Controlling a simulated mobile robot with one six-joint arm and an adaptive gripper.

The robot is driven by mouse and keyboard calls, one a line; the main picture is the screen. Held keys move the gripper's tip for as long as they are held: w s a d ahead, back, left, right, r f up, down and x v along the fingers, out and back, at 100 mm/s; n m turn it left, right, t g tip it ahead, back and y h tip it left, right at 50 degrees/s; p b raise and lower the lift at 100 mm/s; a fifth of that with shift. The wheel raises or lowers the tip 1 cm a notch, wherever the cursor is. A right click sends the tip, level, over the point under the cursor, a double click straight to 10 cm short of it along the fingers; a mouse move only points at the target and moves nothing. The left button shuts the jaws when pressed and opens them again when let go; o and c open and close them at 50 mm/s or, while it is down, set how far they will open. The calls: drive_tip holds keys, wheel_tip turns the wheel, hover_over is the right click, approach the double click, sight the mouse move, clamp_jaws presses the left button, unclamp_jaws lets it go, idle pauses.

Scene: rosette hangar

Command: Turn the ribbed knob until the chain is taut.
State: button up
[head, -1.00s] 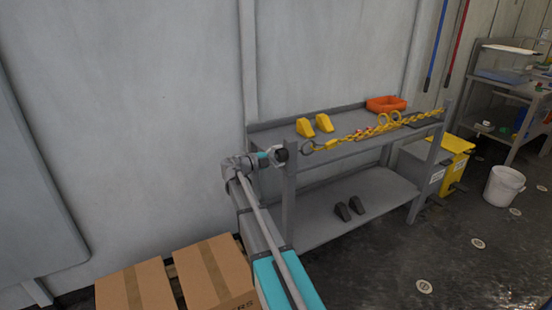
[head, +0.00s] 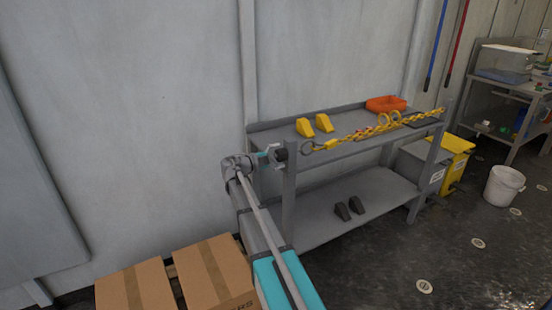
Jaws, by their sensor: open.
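The ribbed knob (head: 281,154) is a small dark cylinder at the left end of the bench, facing my gripper. My gripper (head: 275,154) is open, with its fingers right at the knob; at this size I cannot tell whether they touch it. The yellow chain (head: 366,133) runs along the front of the bench top, from a dark ring (head: 308,147) near the knob to the far right corner. It looks nearly straight, with small red marks on it.
Cardboard boxes (head: 180,285) stand at front left. A white bucket (head: 503,186) stands on open floor to the right.

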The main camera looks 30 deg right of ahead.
drive_tip(key=n, duration=0.6)
idle(0.7)
drive_tip(key=c, duration=1.1)
drive_tip(key=shift+m, duration=1.5)
drive_tip(key=shift+c, duration=0.2)
drive_tip(key=o, duration=1.1)
drive_tip(key=shift+o, duration=0.2)
drive_tip(key=shift+a, duration=0.15)
